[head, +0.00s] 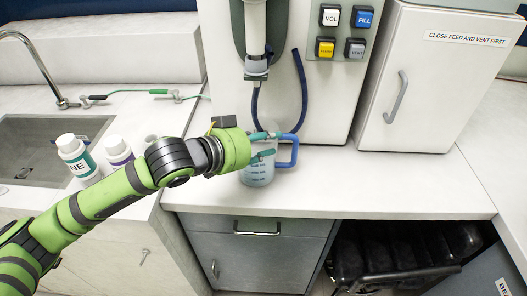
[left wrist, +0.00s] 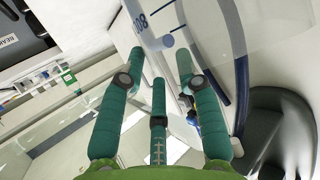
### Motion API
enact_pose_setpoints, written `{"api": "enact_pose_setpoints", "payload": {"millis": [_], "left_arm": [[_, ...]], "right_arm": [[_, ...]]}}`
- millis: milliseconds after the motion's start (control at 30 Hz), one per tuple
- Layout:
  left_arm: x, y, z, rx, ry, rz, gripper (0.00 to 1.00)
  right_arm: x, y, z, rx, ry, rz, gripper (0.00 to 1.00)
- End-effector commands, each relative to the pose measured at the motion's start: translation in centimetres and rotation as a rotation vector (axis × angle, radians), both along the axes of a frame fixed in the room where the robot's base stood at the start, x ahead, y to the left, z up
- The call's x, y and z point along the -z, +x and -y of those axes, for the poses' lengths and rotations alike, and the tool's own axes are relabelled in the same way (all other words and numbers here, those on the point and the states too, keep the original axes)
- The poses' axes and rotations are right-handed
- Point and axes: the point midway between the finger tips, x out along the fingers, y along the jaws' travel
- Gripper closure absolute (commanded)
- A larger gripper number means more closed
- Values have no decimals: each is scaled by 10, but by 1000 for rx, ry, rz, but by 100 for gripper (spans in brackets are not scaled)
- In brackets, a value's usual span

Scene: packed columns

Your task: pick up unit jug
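The jug (head: 258,176) is a clear, marked vessel with a blue handle (head: 293,152). It stands upright on the counter below the dispenser. My left gripper (head: 268,144) is at the jug's upper part, with one teal finger near the rim and another across its front. In the left wrist view the fingers (left wrist: 158,58) are spread apart, and the jug wall (left wrist: 152,18) with printed marks shows just beyond them. I cannot tell if the fingers touch it. My gripper hides part of the jug's rim. My right gripper is not in view.
A white dispenser with a button panel (head: 342,32) and blue hose (head: 301,92) stands behind the jug. A white cabinet (head: 436,85) is at right. Two bottles (head: 76,155) stand by the sink (head: 28,143) at left. The counter right of the jug (head: 390,185) is clear.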

Motion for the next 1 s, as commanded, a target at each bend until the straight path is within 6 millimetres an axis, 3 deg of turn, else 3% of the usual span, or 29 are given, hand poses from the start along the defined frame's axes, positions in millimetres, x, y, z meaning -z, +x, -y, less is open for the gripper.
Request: {"api": "enact_pose_setpoints", "payload": {"millis": [333, 367, 400, 433, 1000], "left_arm": [[4, 7, 7, 1, 1, 3, 66], [4, 7, 7, 1, 1, 3, 74], [4, 7, 7, 1, 1, 3, 90], [4, 7, 7, 1, 1, 3, 100], [-7, 7, 8, 2, -2, 10, 100]], "right_arm": [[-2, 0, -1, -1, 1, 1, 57], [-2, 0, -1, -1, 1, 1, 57], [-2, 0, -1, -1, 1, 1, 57], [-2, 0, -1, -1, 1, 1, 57], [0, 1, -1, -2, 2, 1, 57]]}}
